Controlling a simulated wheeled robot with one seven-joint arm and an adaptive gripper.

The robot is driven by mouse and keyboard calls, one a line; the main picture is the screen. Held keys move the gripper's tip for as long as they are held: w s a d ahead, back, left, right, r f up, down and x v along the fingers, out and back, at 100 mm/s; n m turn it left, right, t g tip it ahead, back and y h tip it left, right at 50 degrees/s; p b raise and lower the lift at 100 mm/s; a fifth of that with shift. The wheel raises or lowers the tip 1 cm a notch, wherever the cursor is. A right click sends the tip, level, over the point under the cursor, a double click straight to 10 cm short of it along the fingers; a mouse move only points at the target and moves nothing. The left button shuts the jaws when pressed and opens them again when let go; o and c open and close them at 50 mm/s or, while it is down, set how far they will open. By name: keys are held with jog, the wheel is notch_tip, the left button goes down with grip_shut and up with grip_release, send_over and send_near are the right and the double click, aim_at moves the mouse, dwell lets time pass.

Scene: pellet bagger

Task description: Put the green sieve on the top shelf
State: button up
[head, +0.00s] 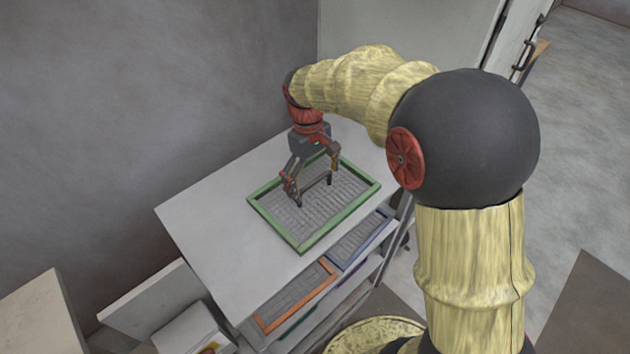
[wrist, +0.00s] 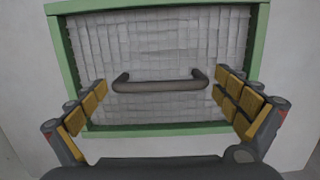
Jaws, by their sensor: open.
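The green sieve (head: 278,233) lies flat on the white top shelf (head: 200,230) of the rack. It has a green rectangular frame, a grey mesh and a dark handle across its middle. My gripper (head: 315,192) is over the sieve with its fingers spread open. In the wrist view, the sieve's handle (wrist: 160,86) lies crosswise between the two open fingers, with a gap on each side. The sieve's green frame (wrist: 160,130) shows around the mesh there, and part of it is hidden behind my fingers.
An orange-framed sieve (head: 295,296) and a blue-framed sieve (head: 362,240) sit on the shelf below. A grey wall (head: 150,90) stands behind the rack. The left part of the top shelf is clear. A white box (head: 190,330) stands at the lower left.

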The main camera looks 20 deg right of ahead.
notch_tip(320, 180, up, 11)
jog(key=w+b, duration=0.1)
jog(key=s+r+m+t, duration=0.1)
jog(key=s+r+t, duration=0.1)
jog(key=s+r, duration=0.3)
jog(key=s+f+m+t, duration=0.1)
jog(key=s+f+t, duration=0.1)
jog(key=s, duration=0.6)
jog(key=s+f+m+t, duration=0.2)
jog(key=s, duration=0.7)
jog(key=shift+a+t+y, duration=0.3)
jog(key=shift+a+t, duration=0.05)
jog(key=shift+t, duration=0.05)
